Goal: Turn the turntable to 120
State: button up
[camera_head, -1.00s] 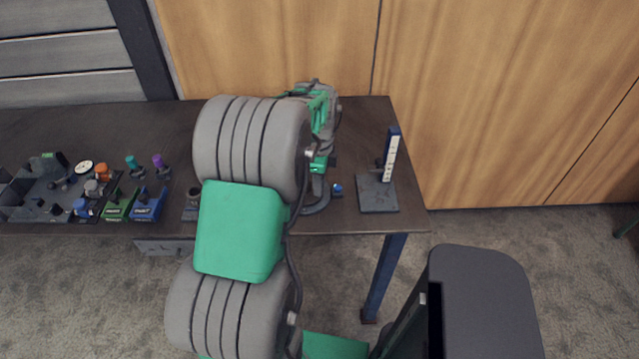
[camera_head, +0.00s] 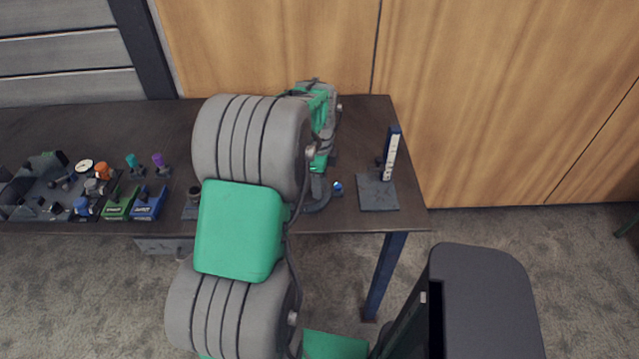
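My arm's grey and green links cover the middle of the table. The arm's far end bends down toward the tabletop, and my gripper (camera_head: 318,188) is there, small and partly hidden; its fingers cannot be made out. A dark, curved rim (camera_head: 320,207), perhaps the turntable's, shows just below it, mostly hidden by my arm. A small blue knob (camera_head: 337,186) sits just right of my gripper; I cannot tell whether they touch. No angle marks can be read.
An upright blue post with a white scale (camera_head: 391,158) stands on a grey plate (camera_head: 377,195) at the table's right end. Left of my arm are a green block (camera_head: 119,206), a blue block (camera_head: 149,205), teal and purple knobs, and a cluttered grey tray (camera_head: 45,198).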

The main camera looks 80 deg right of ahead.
jog(key=shift+r, duration=0.1)
notch_tip(320, 180, up, 8)
jog(key=shift+f+b, duration=0.25)
jog(key=shift+b, duration=0.25)
jog(key=shift+r, duration=0.1)
jog(key=shift+w, duration=0.1)
